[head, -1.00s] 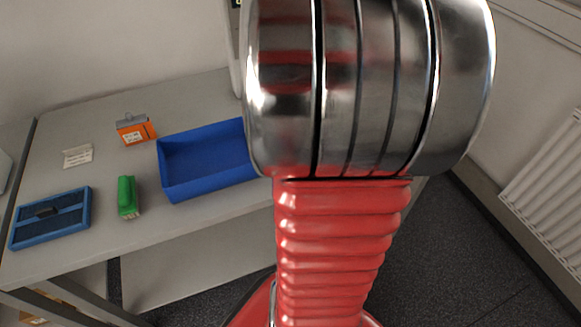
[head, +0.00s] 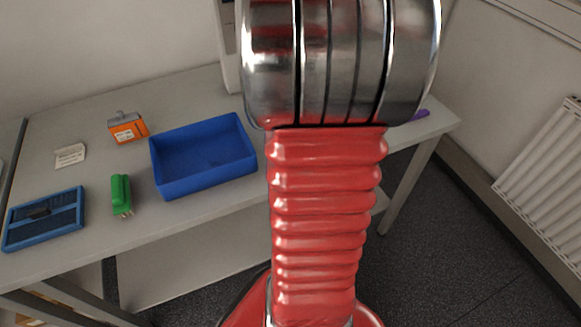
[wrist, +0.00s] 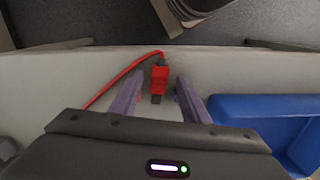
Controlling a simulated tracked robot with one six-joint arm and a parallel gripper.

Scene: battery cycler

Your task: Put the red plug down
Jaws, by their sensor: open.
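The red plug (wrist: 160,76) is in the wrist view, close to the table edge, with a dark end and a red cable (wrist: 113,82) looping off to the left. My gripper (wrist: 160,73) is open, with one purple-grey finger on each side of the plug. A gap shows between the plug and each finger. The plug appears to rest on the grey table (wrist: 48,78), but I cannot tell for certain. In the head view my arm hides the plug.
A blue bin (head: 205,180) is beside the gripper, at the right in the wrist view (wrist: 262,106). Left of it in the head view are a green plug (head: 121,195), an orange box (head: 127,128), a white card (head: 70,156) and a blue tray (head: 45,220).

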